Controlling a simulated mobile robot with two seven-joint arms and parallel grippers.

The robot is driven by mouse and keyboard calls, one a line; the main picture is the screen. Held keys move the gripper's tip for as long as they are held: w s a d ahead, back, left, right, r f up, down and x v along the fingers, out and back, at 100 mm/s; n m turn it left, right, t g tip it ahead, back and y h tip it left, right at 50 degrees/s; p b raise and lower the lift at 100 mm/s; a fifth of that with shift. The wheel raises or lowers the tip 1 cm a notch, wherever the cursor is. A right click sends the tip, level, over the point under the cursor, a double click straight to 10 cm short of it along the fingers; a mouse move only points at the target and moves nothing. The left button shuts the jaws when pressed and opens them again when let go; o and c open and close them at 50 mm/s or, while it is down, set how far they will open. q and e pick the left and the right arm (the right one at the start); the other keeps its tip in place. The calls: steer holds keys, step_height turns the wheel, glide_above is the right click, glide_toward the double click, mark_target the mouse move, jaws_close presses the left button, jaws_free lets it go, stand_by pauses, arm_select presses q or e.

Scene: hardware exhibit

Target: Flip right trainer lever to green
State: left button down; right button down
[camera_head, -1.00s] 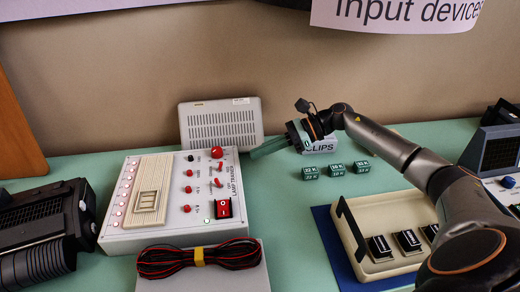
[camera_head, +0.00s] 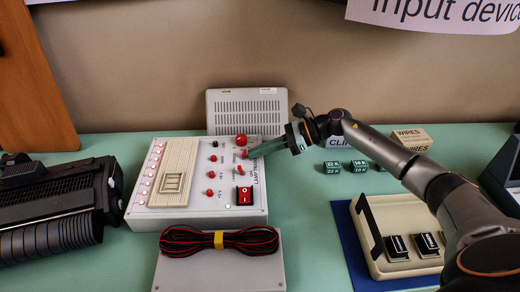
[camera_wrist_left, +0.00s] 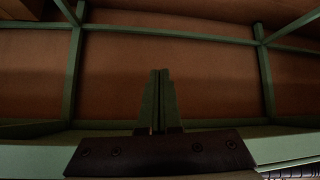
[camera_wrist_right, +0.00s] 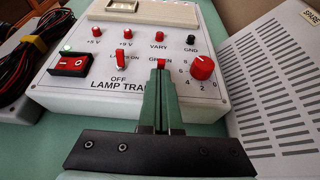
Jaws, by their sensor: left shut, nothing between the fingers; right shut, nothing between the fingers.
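The lamp trainer (camera_head: 205,208) is a pale box with red knobs and small levers; lit lamps run down its left side. Its right lever, a red-tipped one by the word GREEN (camera_wrist_right: 161,63), shows in the right wrist view right at my fingertips; its lower part is hidden and I cannot tell contact or its exact tilt. My right gripper (camera_head: 248,153) is shut and empty, reaching over the trainer's right edge; it also shows in the right wrist view (camera_wrist_right: 160,74). The left lever (camera_wrist_right: 120,60) is labelled LAMPS ON and OFF. My left gripper (camera_wrist_left: 160,74) is shut and empty, away from the trainer.
A red knob (camera_wrist_right: 202,67) sits close to the right fingers, and a red rocker switch (camera_head: 244,196) is nearer the front. A grey vented unit (camera_head: 248,106) stands behind. A wire bundle (camera_head: 190,240) lies in front; a cream tray (camera_head: 372,248) is right.

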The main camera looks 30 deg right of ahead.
steer(key=shift+w+a+r+p, duration=0.1)
steer(key=shift+a+r+p, duration=0.05)
steer(key=shift+r+p, duration=0.2)
steer(key=shift+w+a+r+g+h+p, duration=0.15)
steer(key=shift+a+r+g+h+p, duration=0.2)
steer(key=shift+h+p, duration=0.35)
steer(key=shift+f, duration=0.3)
arm_select(q)
steer(key=shift+s+a+r+p, duration=0.2)
steer(key=shift+a+r, duration=0.1)
steer(key=shift+r, duration=0.25)
steer(key=shift+s+a+r+p, duration=0.2)
steer(key=shift+a+r, duration=0.1)
steer(key=shift+r, duration=0.25)
arm_select(e)
steer(key=shift+r, duration=0.85)
arm_select(q)
steer(key=shift+w, duration=0.1)
